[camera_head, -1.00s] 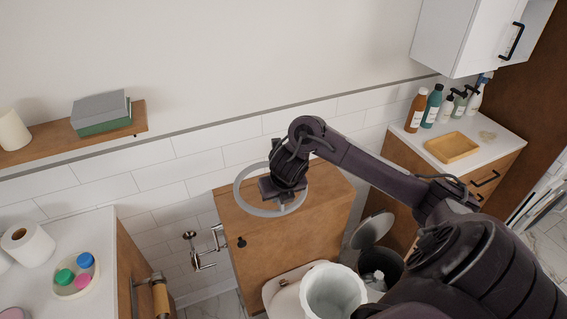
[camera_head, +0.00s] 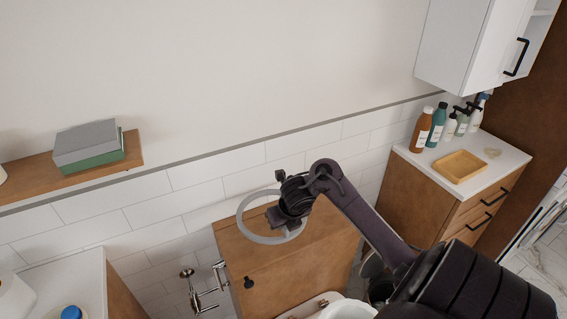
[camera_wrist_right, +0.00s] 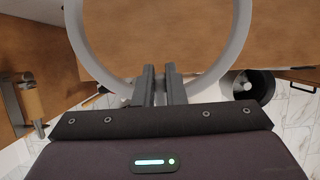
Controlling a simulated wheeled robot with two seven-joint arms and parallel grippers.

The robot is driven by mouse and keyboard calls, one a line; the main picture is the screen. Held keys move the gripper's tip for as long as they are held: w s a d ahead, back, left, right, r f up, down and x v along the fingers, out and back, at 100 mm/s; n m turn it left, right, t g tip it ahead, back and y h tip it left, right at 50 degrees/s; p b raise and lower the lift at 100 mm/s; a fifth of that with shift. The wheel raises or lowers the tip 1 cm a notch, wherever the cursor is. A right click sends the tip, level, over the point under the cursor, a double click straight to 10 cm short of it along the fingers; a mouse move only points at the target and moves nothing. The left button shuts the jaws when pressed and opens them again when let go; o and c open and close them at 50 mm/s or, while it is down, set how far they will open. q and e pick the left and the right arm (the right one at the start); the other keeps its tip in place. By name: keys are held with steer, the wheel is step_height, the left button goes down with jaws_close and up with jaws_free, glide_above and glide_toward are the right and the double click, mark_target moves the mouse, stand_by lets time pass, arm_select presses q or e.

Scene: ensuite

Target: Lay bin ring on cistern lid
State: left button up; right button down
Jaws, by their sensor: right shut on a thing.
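The bin ring (camera_head: 242,225) is a pale grey hoop. My right gripper (camera_head: 279,216) is shut on one side of it. In the wrist view the ring (camera_wrist_right: 240,45) curves away from the closed fingers (camera_wrist_right: 160,78). The cistern lid (camera_head: 325,220) is the wooden top of the boxed unit against the wall. The ring overlaps the lid's left part and, at its top, the wall tiles. Wood shows through the ring in the wrist view. The gap between ring and lid cannot be judged exactly. My left gripper is not in view.
A wooden shelf (camera_head: 25,180) with stacked boxes (camera_head: 92,146) is on the left wall. A metal holder (camera_head: 192,290) stands beside the unit. A cabinet with bottles (camera_head: 422,130) and a tan tray (camera_head: 461,167) is at right. My right arm covers the lid's right side.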

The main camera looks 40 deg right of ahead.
mark_target(282, 230)
steer(key=f, duration=0.4)
steer(key=shift+w+f+b, duration=0.2)
steer(key=shift+w+b, duration=0.1)
steer(key=shift+b, duration=0.05)
step_height(282, 230, down, 5)
steer(key=shift+s+r+b, duration=0.15)
steer(key=shift+r+b, duration=0.05)
steer(key=shift+b, duration=0.2)
steer(key=shift+f, duration=0.4)
steer(key=c, duration=1.5)
jaws_free()
steer(key=shift+r, duration=0.1)
